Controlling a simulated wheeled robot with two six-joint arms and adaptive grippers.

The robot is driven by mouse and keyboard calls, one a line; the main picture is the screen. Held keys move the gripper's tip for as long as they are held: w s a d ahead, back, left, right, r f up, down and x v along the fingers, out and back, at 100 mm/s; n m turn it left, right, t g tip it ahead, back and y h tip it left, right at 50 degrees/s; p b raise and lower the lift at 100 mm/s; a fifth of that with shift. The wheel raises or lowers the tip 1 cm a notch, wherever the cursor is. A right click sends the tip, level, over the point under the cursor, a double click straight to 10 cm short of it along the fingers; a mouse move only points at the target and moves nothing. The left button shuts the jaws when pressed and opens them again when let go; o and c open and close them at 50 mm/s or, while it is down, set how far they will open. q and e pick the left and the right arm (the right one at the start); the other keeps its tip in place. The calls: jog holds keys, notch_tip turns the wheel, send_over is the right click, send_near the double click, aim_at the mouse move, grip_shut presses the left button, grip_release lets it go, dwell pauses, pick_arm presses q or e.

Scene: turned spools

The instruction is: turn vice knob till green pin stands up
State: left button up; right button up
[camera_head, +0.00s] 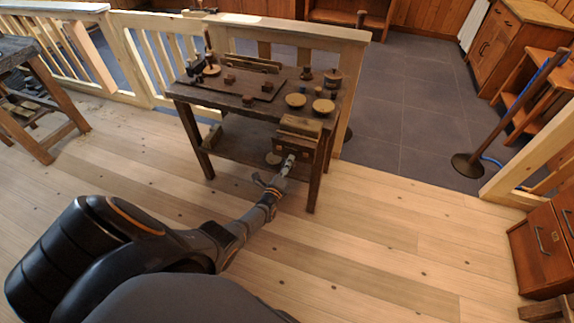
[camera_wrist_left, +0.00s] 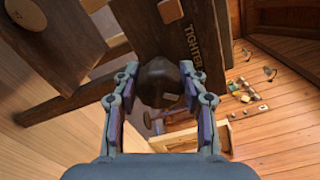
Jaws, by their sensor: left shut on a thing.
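The wooden vice (camera_head: 298,142) is on the front right of the dark workbench. In the left wrist view its dark brown face (camera_wrist_left: 180,25) carries the word "TIGHTER". The dark faceted knob (camera_wrist_left: 158,82) sits between the two fingers of my left gripper (camera_head: 288,163), which is shut on it from both sides. The gripper also shows in the wrist view (camera_wrist_left: 160,92), and it hides the knob in the head view. I cannot make out the green pin in either view. My right gripper is not in view.
Small wooden parts and round discs (camera_head: 295,100) lie on the workbench top (camera_head: 215,92). A lower shelf (camera_head: 240,147) and legs surround the vice area. A pale railing (camera_head: 350,33) runs behind. The plank floor (camera_head: 400,250) at right is clear.

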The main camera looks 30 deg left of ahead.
pick_arm(q)
jog(key=shift+s+d+f+m, duration=0.25)
jog(key=shift+f+m, duration=0.2)
jog(key=shift+m, duration=0.25)
jog(key=o, duration=0.9)
jog(key=shift+o, duration=1.3)
jog(key=shift+r, duration=0.2)
jog(key=shift+a+r, duration=0.1)
jog(key=shift+w, duration=0.1)
jog(key=v, duration=1.2)
jog(key=shift+a, duration=0.1)
